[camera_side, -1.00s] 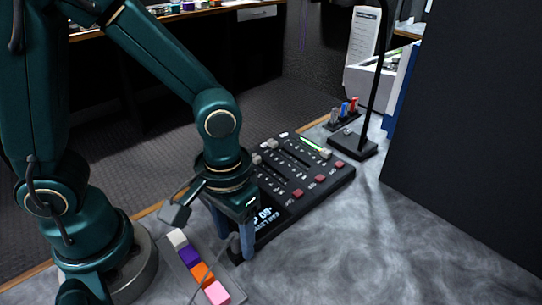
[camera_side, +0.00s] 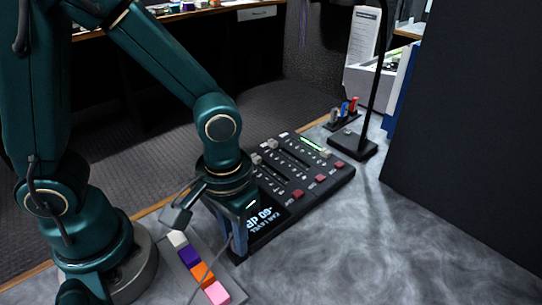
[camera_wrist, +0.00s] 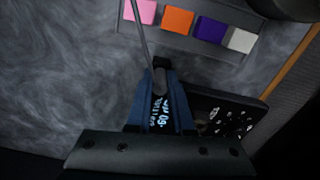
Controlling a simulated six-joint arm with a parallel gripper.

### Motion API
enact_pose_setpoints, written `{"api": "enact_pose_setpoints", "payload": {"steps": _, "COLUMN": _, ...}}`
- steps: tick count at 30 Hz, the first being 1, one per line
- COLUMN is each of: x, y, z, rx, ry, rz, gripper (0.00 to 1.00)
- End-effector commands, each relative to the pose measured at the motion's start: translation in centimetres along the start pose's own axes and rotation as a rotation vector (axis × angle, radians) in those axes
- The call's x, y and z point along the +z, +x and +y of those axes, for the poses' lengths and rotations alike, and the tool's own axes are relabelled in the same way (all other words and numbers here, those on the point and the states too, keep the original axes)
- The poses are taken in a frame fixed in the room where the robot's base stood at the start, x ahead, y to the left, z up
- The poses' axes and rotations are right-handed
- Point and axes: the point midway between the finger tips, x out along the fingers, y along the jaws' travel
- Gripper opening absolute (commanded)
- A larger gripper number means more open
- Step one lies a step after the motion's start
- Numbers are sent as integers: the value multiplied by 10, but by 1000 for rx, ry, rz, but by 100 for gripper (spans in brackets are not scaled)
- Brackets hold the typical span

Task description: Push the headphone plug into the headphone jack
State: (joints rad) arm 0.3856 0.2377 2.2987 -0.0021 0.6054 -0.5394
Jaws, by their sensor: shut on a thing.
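My gripper (camera_side: 238,250) points down at the near left end of the black mixer (camera_side: 318,190), beside its lit screen (camera_side: 262,220). In the wrist view its blue fingers (camera_wrist: 160,70) are shut on the grey headphone plug (camera_wrist: 158,84). A thin grey cable (camera_wrist: 141,38) runs from the plug past the coloured blocks; it also shows in the side view (camera_side: 208,272). In the side view the fingers hide the plug. I cannot make out the headphone jack in either view, nor whether the plug touches the mixer.
A grey strip with white, purple, orange (camera_side: 202,275) and pink blocks lies close to the left of my gripper. A black stand (camera_side: 352,144) and a small rack of coloured pieces (camera_side: 345,112) are behind the mixer. The marbled desk (camera_side: 400,240) is clear at right.

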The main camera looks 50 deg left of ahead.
Motion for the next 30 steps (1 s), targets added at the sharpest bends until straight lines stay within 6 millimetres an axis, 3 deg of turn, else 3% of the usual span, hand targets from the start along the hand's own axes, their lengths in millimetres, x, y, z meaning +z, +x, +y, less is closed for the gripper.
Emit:
{"api": "enact_pose_setpoints", "payload": {"steps": 11, "x": -1, "y": -40, "z": 1, "rx": 4, "ry": 0, "rz": 7, "gripper": 0}}
{"api": "enact_pose_setpoints", "payload": {"steps": 24, "x": -15, "y": -82, "z": -74, "rx": 1, "ry": -12, "rz": 6, "gripper": 0}}
{"api": "enact_pose_setpoints", "payload": {"steps": 30, "x": -20, "y": -97, "z": -98, "rx": 1, "ry": -7, "rz": 4, "gripper": 0}}
